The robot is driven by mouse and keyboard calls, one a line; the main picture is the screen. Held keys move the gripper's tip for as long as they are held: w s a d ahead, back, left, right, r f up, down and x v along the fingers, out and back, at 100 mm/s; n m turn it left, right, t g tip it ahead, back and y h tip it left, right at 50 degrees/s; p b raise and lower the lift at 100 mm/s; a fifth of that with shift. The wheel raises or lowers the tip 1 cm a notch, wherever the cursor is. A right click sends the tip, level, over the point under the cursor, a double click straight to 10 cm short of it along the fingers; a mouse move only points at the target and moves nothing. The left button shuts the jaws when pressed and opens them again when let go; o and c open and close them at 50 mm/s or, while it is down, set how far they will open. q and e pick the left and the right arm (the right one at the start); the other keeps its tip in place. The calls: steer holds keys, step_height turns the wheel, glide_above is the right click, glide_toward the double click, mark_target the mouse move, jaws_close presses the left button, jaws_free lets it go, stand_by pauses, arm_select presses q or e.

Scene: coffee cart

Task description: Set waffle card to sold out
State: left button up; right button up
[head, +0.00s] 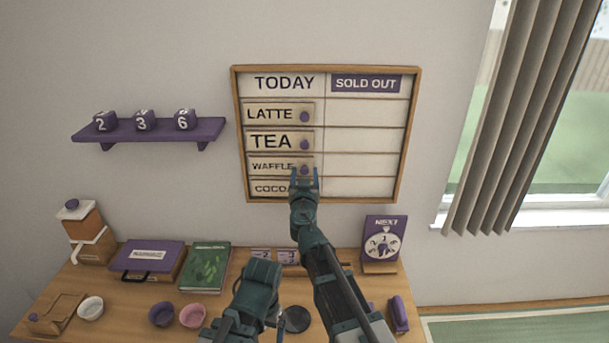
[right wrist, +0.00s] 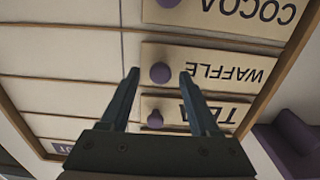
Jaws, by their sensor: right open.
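The menu board (head: 363,190) hangs on the wall with a TODAY column on the left and a SOLD OUT column (head: 365,84) on the right. The waffle card (head: 270,166) sits in the TODAY column, third row, between the tea card (head: 270,141) and the cocoa card (head: 264,188). My right gripper (head: 304,172) is open in front of the waffle card's purple knob. In the right wrist view the waffle card (right wrist: 220,68) appears upside down, and its knob (right wrist: 160,73) lies between the open fingertips (right wrist: 160,72). Contact cannot be told. My left gripper does not show clearly.
The latte card (head: 270,114) is in the top TODAY row. The SOLD OUT cells are empty. A purple shelf (head: 160,131) with number cubes is left of the board. The wooden counter (head: 125,300) below holds bowls, a green book (head: 206,267) and a dial stand (head: 382,243).

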jaws_close()
stand_by(1.4)
